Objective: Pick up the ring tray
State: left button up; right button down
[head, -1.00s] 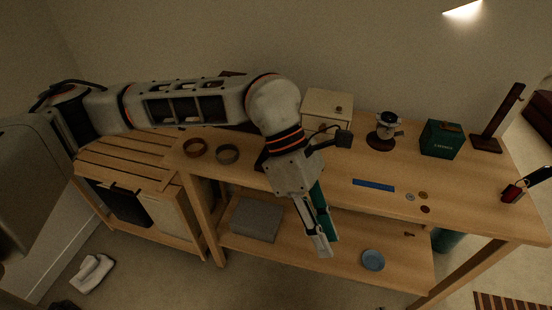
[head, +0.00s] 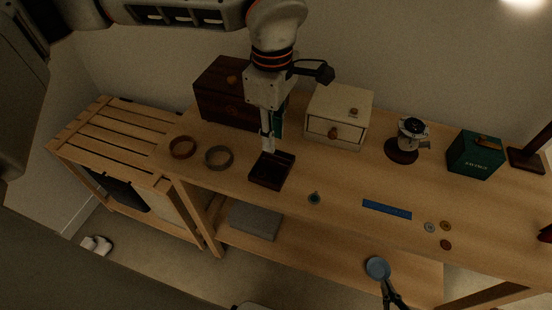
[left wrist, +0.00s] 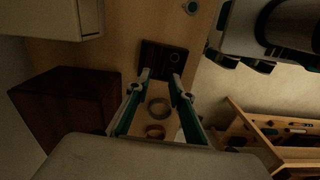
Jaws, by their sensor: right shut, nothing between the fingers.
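The ring tray appears to be the small dark-brown tray (head: 262,181) on the workbench top, left of centre. It also shows in the left wrist view (left wrist: 151,56), just beyond the fingertips. My left gripper (head: 267,150) points down at the tray's back left edge. In the left wrist view my left gripper (left wrist: 162,80) has its fingers apart with nothing held. I cannot tell whether the tips touch the tray.
Two bangles (head: 218,157) lie left of the tray. Behind stand a dark wooden box (head: 222,95) and a cream drawer box (head: 345,108). A small green item (head: 314,198), blue strip (head: 386,209) and several buttons (head: 445,226) lie right. The bench front edge is near.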

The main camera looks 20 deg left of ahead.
aim_at(271, 160)
pick_arm(q)
jog(key=f, duration=0.6)
jog(key=shift+s+a+b, duration=0.1)
jog(key=shift+s+b, duration=0.2)
jog(key=shift+s, duration=0.1)
jog(key=shift+w+f, duration=0.1)
jog(key=shift+f, duration=0.1)
grip_shut()
